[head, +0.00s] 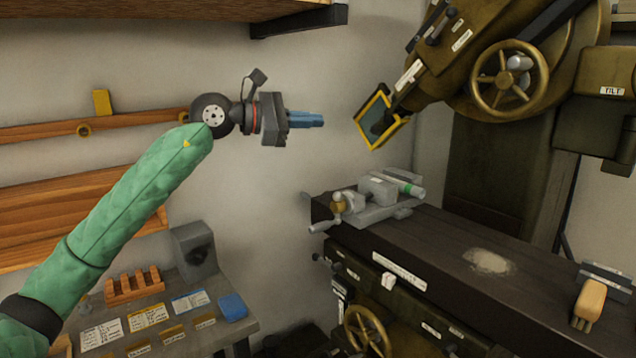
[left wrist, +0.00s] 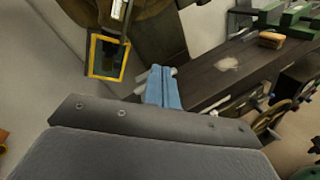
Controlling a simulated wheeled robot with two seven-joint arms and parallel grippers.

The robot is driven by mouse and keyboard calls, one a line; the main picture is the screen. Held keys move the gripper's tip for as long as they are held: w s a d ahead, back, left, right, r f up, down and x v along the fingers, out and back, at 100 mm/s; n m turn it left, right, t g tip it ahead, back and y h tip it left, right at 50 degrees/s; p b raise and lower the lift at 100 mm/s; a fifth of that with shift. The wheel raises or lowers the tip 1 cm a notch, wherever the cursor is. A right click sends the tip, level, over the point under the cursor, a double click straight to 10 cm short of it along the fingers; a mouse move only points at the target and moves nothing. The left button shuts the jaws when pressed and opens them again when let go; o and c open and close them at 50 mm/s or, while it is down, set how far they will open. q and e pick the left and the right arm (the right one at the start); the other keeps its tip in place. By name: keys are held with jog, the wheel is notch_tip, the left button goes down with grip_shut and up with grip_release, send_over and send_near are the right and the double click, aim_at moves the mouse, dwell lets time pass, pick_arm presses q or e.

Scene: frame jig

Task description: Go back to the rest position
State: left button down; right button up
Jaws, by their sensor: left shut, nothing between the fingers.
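My left gripper (head: 318,120) is raised in mid-air in the head view, at the end of my green-sleeved arm. Its blue fingers point right, towards a yellow-rimmed frame (head: 377,117) on the machine's head. The fingers are closed together with nothing between them, and a gap separates them from the frame. In the left wrist view the blue fingers (left wrist: 162,88) are together in front of the machine table, and the yellow-rimmed frame (left wrist: 107,57) is to their left. My right gripper is not in view.
A vise (head: 375,197) holding a green-ended piece stands on the dark machine table (head: 440,240). A wooden-backed brush (head: 590,303) lies at its right end. Wooden shelves (head: 75,200) line the left wall. A low bench (head: 160,325) with cards and a blue block stands below my arm.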

pick_arm(q)
jog(key=s+a+f+m+t+y, duration=0.4)
jog(key=f+m, duration=0.4)
jog(key=f, duration=0.8)
jog(key=s+a+f+m+t+y, duration=0.1)
jog(key=a+f+m+t+y, duration=0.55)
jog(key=f, duration=0.85)
jog(key=s+a+f+m+t+y, duration=0.25)
jog(key=f+m+y, duration=0.35)
jog(key=f+m, duration=0.75)
jog(key=s+a+f+n+g, duration=0.1)
jog(key=s+f+n+g, duration=0.3)
jog(key=s+f, duration=0.45)
jog(key=s+a+f+n+g, duration=0.2)
jog(key=s+f+n+g, duration=0.3)
jog(key=f, duration=0.6)
jog(key=s+f+n+g+h, duration=0.1)
jog(key=s+f+g, duration=0.3)
jog(key=s, duration=0.9)
jog(key=s+d+f+n+g+h, duration=0.1)
jog(key=s+f+g, duration=0.3)
jog(key=s, duration=0.9)
notch_tip(320, 180, down, 4)
jog(key=shift+s+d+r, duration=0.2)
jog(key=shift+d+r, duration=0.05)
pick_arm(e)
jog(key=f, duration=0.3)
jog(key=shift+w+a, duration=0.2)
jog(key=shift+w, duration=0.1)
